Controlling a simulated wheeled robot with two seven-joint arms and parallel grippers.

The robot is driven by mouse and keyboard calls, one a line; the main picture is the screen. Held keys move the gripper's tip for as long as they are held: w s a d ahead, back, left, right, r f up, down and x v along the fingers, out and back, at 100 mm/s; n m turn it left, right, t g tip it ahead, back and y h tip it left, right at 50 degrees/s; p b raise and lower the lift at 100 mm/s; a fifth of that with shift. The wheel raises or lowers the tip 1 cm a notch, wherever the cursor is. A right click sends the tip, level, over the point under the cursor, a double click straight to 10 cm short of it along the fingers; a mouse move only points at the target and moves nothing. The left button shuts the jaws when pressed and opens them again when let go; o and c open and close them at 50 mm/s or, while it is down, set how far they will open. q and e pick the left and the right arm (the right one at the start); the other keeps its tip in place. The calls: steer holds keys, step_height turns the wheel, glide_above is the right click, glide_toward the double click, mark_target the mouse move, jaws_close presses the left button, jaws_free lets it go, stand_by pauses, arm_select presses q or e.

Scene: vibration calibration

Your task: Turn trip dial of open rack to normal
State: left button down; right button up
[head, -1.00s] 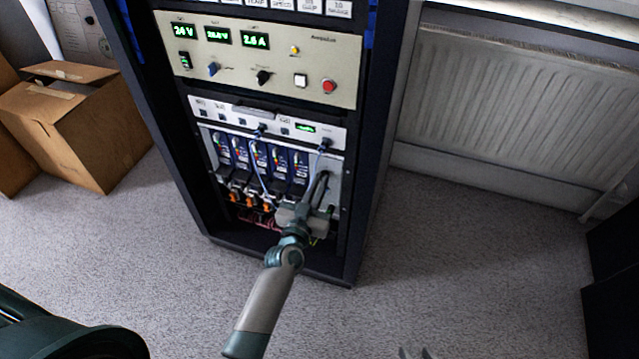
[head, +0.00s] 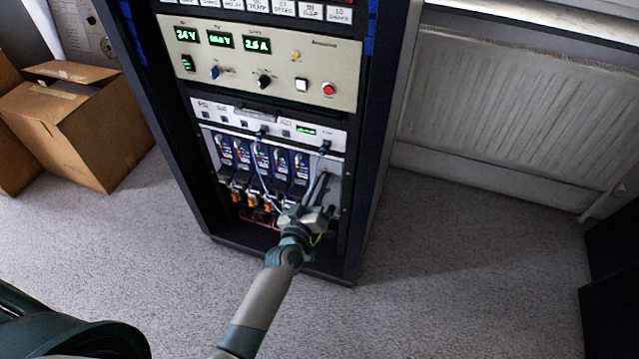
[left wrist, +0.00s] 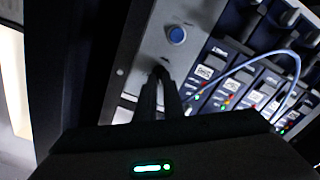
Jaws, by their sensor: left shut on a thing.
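The open rack (head: 372,190) stands in the middle of the head view, its lower bay showing several blue modules and a plain grey panel at their right. My left gripper (head: 320,183) reaches up to that grey panel from below. In the left wrist view its two dark fingers (left wrist: 162,80) are close together, shut on a small dark dial (left wrist: 159,70) on the grey panel. The fingers hide most of the dial, so its pointer and setting cannot be read. A round blue knob (left wrist: 176,34) is on the same panel, apart from the fingers. My right gripper is not in view.
A blue cable (left wrist: 284,52) loops in front of the modules beside the fingers. A beige panel (head: 330,60) with green displays and a red button is above. Cardboard boxes (head: 75,120) stand left, a radiator (head: 510,110) right. Carpet in front is clear.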

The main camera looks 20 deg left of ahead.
arm_select(q)
steer(key=n, duration=0.4)
steer(key=shift+w+a+r+n, duration=0.1)
steer(key=shift+a+r+n, duration=0.05)
steer(key=shift+n, duration=0.15)
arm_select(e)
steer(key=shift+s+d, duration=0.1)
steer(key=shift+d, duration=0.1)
arm_select(q)
steer(key=c, duration=1.9)
jaws_free()
steer(key=shift+r, duration=0.1)
steer(key=shift+o, duration=0.2)
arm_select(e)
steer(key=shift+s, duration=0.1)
arm_select(q)
steer(key=shift+f, duration=0.35)
steer(key=s+p, duration=0.1)
steer(key=s, duration=1.6)
steer(key=shift+s+a, duration=0.2)
steer(key=shift+a, duration=0.1)
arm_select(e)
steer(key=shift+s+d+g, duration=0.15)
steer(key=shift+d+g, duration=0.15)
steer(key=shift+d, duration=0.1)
